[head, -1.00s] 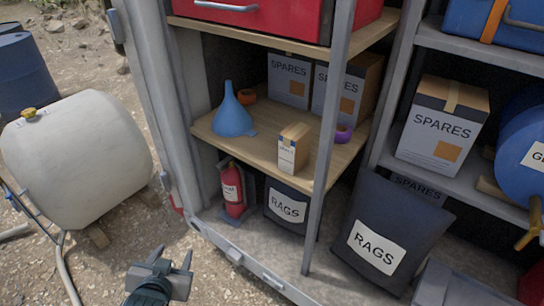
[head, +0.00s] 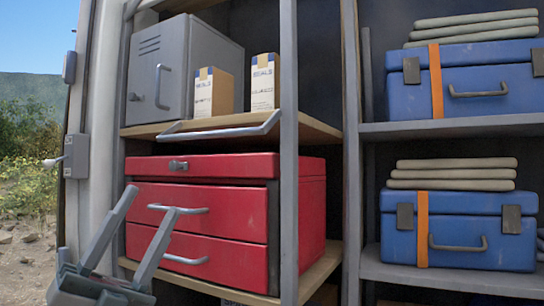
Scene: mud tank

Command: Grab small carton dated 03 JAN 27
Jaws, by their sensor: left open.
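Two small cartons stand on the upper wooden shelf in the head view. The left carton (head: 205,95) is tan with a white label. The right carton (head: 264,82) has a white front headed "SEALS" and stands close to a grey post. The smaller print on both is too small to read, so I cannot tell which bears 03 JAN 27. My left gripper (head: 150,200) is open and empty, at the lower left, below the shelf and in front of the red drawer chest. My right gripper is not in view.
A grey metal box (head: 182,68) stands left of the cartons. A metal rail (head: 220,131) runs along the shelf's front edge. The grey post (head: 289,160) stands at the bay's right front. Below is the red drawer chest (head: 215,210); blue cases (head: 465,80) fill the right bay.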

